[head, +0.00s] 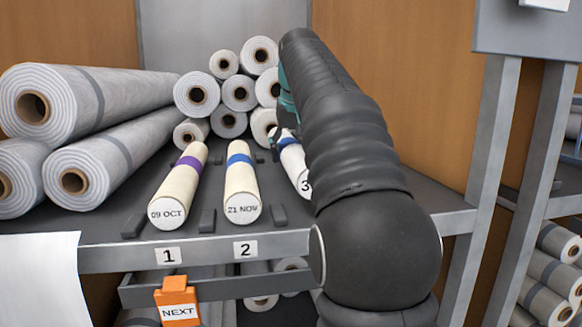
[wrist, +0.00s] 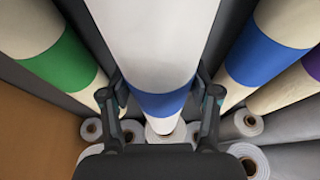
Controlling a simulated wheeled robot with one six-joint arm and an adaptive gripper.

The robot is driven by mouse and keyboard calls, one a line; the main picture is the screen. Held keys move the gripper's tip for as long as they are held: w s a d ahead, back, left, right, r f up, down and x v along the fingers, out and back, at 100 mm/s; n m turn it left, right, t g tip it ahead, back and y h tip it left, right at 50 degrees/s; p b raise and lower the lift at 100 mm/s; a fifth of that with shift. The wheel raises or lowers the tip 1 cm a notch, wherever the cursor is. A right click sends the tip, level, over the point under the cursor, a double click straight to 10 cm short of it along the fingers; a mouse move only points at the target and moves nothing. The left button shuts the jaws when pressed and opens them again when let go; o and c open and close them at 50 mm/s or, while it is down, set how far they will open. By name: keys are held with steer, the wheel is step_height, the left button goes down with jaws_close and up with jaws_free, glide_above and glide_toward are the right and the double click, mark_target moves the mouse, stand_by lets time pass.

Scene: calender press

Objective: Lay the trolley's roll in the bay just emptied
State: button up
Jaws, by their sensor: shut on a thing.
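A white roll with a blue band (head: 293,160) is in the third place on the shelf, right of the roll in bay 2. Its near end shows a "3"; my arm hides the rest of the label. My gripper (wrist: 160,100) is shut on this white roll (wrist: 155,35) at its blue band, one finger on each side. In the head view, the gripper (head: 284,136) is mostly behind my arm. I cannot tell whether the roll rests on the shelf or hangs just above it.
A purple-banded roll "09 OCT" (head: 178,186) lies above label 1, a blue-banded roll "21 NOV" (head: 241,185) above label 2. A green-banded roll (wrist: 60,60) lies on the other side. Large rolls (head: 90,100) fill the left. An orange NEXT tag (head: 177,300) hangs below label 1.

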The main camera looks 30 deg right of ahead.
steer(key=shift+f+b, duration=0.35)
steer(key=shift+f, duration=1.1)
steer(key=shift+f, duration=0.1)
steer(key=o, duration=1.5)
steer(key=p+v, duration=0.2)
steer(key=v, duration=1)
steer(key=shift+s+a, duration=0.1)
